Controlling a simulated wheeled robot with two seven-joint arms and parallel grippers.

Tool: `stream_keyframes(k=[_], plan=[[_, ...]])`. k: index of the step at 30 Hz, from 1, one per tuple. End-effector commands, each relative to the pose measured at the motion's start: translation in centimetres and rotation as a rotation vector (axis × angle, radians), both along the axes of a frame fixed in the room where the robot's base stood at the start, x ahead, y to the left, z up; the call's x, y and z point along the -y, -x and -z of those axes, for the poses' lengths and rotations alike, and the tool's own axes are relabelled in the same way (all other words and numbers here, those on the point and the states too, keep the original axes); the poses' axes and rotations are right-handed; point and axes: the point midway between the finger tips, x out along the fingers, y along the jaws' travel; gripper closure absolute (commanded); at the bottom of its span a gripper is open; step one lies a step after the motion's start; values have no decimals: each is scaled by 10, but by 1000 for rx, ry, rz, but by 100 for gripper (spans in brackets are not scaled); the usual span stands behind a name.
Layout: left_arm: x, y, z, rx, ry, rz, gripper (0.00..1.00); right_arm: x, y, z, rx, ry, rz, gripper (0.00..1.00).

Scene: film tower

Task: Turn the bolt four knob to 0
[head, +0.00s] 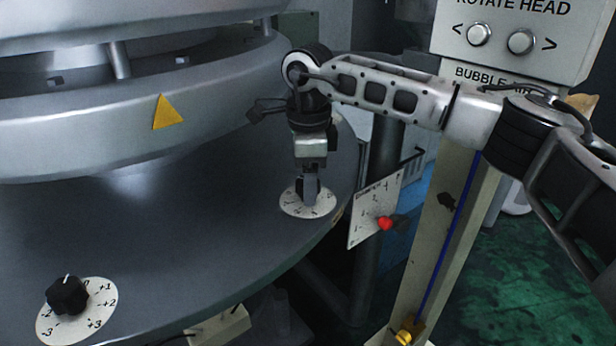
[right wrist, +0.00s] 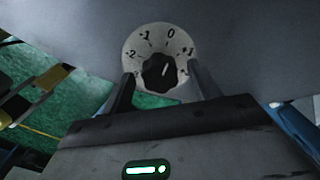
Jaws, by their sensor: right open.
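A black knob (right wrist: 159,71) sits on a round white dial (right wrist: 132,50) with printed numbers, 0 at the top in the right wrist view. The knob's short white mark appears to point up, roughly toward the 0. No bolt number is readable on it. My right gripper (right wrist: 163,86) is open, with one finger on each side of the knob and gaps between. In the head view my right gripper (head: 309,190) points down over the same dial (head: 291,206) and hides most of its knob. My left gripper is not in view.
Another black knob (head: 68,295) on a white dial (head: 100,317) sits at the front left of the grey round platform (head: 200,245). A large metal ring (head: 90,140) overhangs the platform. A beige post with buttons (head: 500,45) and a white plate (head: 372,212) stand to the right.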

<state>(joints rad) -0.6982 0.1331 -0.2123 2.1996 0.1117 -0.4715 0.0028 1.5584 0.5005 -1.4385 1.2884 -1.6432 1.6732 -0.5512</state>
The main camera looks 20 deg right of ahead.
Motion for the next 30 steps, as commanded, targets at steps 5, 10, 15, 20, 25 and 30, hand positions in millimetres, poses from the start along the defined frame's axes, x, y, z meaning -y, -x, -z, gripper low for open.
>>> stream_keyframes(k=[5,10,15,20,25,30], plan=[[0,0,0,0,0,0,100,-1,0,-25,6,-2,-1,39],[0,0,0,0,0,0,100,-1,1,-66,7,-2,0,39],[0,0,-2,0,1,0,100,-2,3,-107,7,-2,-1,39],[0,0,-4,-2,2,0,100,-2,4,-137,5,-3,0,39],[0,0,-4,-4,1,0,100,-1,4,-154,3,-1,0,39],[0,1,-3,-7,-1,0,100,-1,5,-158,3,-2,0,39]])
